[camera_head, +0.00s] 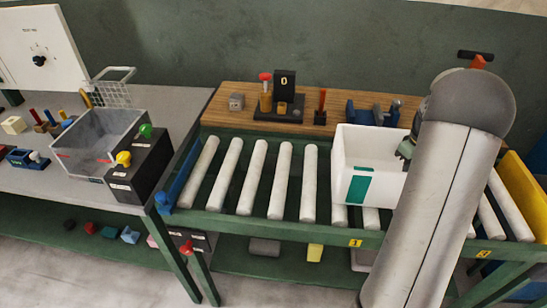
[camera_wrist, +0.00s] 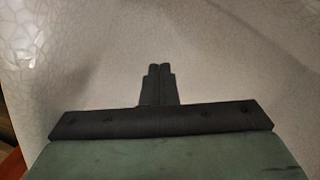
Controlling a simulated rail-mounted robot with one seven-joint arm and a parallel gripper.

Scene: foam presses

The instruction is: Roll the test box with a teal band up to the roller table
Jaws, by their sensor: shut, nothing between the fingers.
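The white test box (camera_head: 385,188) with a teal band (camera_head: 358,189) on its front stands upright on the rollers, right of the middle of the roller table (camera_head: 230,217). Its top is open. My gripper (camera_wrist: 159,70) is shut with nothing between its fingers. In the head view my arm hides most of the gripper; a dark green part of it shows at the box's right end. I cannot tell whether it touches the box. A pale surface fills most of the wrist view beyond the fingertips.
Bare rollers (camera_head: 253,178) lie left of the box. A blue end plate (camera_head: 180,180) closes the left end, a yellow panel (camera_head: 524,200) stands at the right. A wooden shelf (camera_head: 225,116) with small devices runs behind.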

